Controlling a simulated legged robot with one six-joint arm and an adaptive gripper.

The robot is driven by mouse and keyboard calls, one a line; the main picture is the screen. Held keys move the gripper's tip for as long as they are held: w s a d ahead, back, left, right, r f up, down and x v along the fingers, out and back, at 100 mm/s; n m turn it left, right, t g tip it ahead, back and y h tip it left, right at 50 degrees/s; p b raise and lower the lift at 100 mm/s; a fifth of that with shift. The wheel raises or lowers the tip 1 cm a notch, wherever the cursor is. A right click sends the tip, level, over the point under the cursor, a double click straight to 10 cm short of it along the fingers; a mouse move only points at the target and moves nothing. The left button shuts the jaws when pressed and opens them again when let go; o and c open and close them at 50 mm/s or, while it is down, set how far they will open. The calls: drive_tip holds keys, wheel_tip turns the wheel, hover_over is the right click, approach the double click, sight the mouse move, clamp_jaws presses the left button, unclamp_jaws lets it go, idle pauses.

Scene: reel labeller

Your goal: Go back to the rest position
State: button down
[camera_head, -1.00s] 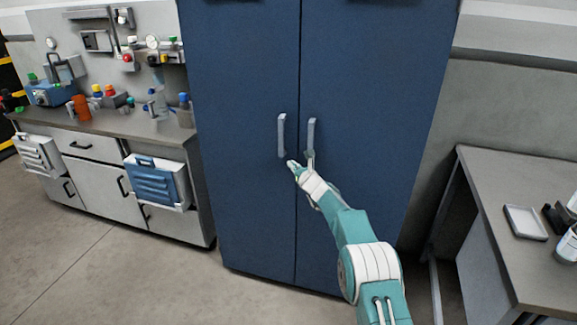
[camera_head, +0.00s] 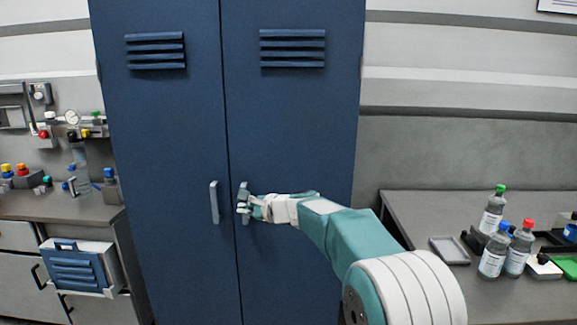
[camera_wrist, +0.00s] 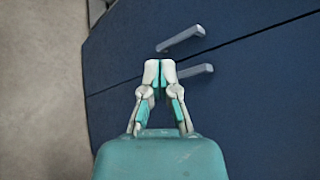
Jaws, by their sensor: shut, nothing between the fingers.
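My gripper (camera_head: 244,205) is shut and empty in front of the tall blue cabinet (camera_head: 165,120), close to its right door handle (camera_head: 244,187). It covers part of that handle in the head view. The left door handle (camera_head: 214,203) is uncovered. In the wrist view my gripper (camera_wrist: 160,68) has its fingertips together, with nothing between them. Both grey handles show beyond the fingertips there, the left one (camera_wrist: 181,39) and the right one (camera_wrist: 195,74). Both cabinet doors are shut. I cannot tell whether the gripper touches the handle.
A workbench (camera_head: 60,208) with a blue louvred bin (camera_head: 80,268) on its front stands to the left. A grey table (camera_head: 410,215) on the right bears several bottles (camera_head: 493,252) and a shallow grey tray (camera_head: 449,250). Floor shows beside the cabinet in the wrist view.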

drive_tip(key=s+d+r+n+g+h, duration=0.1)
drive_tip(key=s+d+r+n, duration=0.1)
drive_tip(key=s+d+n, duration=0.3)
drive_tip(key=s+d+r+h, duration=0.1)
drive_tip(key=s+d+r, duration=0.15)
drive_tip(key=s, duration=0.45)
drive_tip(key=s+d+f+n+h, duration=0.3)
drive_tip(key=s+d, duration=0.3)
drive_tip(key=s, duration=0.4)
drive_tip(key=s+d+f+n+g+h, duration=0.1)
drive_tip(key=s+d+f+n+h, duration=0.2)
drive_tip(key=s+d, duration=0.4)
drive_tip(key=s+d+f+n+h, duration=0.3)
drive_tip(key=s+d, duration=0.4)
drive_tip(key=s, duration=0.7)
drive_tip(key=shift+f+g+h, duration=0.3)
drive_tip(key=shift+f+h, duration=0.1)
drive_tip(key=shift+f, duration=0.05)
drive_tip(key=shift+s, duration=0.1)
